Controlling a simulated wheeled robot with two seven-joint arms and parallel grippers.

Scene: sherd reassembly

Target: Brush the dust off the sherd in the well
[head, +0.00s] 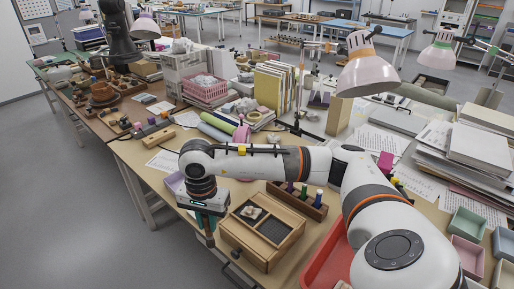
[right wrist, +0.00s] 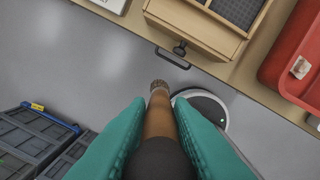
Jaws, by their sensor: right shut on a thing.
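A pale sherd (head: 252,212) lies in the left compartment, the well, of a light wooden box (head: 248,245) on the table. At this size I cannot make out dust on it. My right gripper (head: 207,222) is left of the box, by the table's front edge. Its teal fingers are shut on a brush (head: 209,238) with a brown body. In the right wrist view the brush (right wrist: 159,120) points away between the fingers, its bristle tip over the floor and apart from the box (right wrist: 195,30). The sherd is out of that view. My left gripper is not in view.
The box's other compartment has a dark grid (head: 273,229). A rack of coloured bottles (head: 300,197) stands behind the box, and a red tray (head: 327,262) to its right. A drawer handle (right wrist: 172,58) juts from the table front. Dark crates (right wrist: 40,140) stand on the floor.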

